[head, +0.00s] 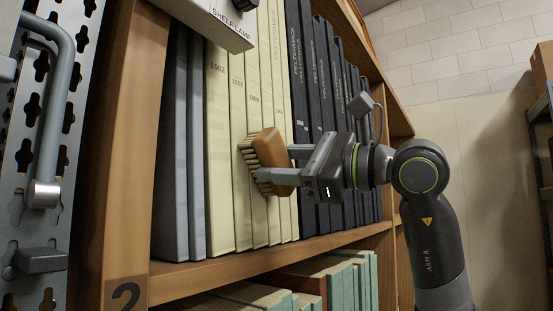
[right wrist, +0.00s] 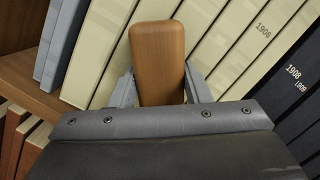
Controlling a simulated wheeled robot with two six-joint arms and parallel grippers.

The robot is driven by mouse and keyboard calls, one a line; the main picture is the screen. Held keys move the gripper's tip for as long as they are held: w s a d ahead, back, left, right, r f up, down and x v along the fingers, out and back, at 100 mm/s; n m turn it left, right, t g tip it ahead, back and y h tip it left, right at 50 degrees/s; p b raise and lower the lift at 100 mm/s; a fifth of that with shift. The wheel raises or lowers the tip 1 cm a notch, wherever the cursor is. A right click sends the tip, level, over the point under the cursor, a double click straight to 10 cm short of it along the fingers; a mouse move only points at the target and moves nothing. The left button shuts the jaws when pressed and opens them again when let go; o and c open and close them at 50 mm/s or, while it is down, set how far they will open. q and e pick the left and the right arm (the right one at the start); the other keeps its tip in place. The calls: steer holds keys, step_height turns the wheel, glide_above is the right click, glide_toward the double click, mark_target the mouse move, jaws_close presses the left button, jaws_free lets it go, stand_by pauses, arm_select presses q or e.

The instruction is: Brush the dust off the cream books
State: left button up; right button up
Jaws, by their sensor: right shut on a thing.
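A row of cream books (head: 217,150) with dark numbers on their spines stands upright on the wooden shelf. My right gripper (head: 291,165) is shut on a brown wooden brush (head: 268,150) with pale bristles. The bristles face the cream spines, at or very close to them; I cannot tell if they touch. In the right wrist view the brush's wooden back (right wrist: 158,62) sits between the fingers, with cream books (right wrist: 215,40) behind it. Dust on the spines is not clear to see. My left gripper is not in view.
Grey-blue books (head: 170,150) stand left of the cream ones, dark navy books (head: 312,90) right. A shelf lamp box (head: 215,22) juts out above. The wooden upright (head: 130,150) and a perforated metal panel (head: 60,130) are at left.

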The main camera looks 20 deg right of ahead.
mark_target(293, 166)
steer(key=shift+w+d+p, duration=0.3)
steer(key=shift+w+d, duration=0.7)
steer(key=shift+d, duration=0.3)
steer(key=w+d, duration=0.3)
steer(key=d, duration=0.2)
steer(key=shift+w, duration=0.4)
steer(key=shift+o, duration=0.3)
steer(key=shift+w+d+r, duration=0.15)
steer(key=shift+d+r, duration=0.2)
steer(key=shift+r, duration=0.05)
steer(key=shift+d, duration=0.1)
steer(key=shift+s+a+f, duration=0.2)
steer(key=shift+a, duration=0.2)
steer(key=shift+a+f+b, duration=0.1)
steer(key=shift+f+b, duration=0.1)
steer(key=shift+b, duration=0.1)
steer(key=shift+c, duration=0.2)
steer(key=shift+s, duration=0.1)
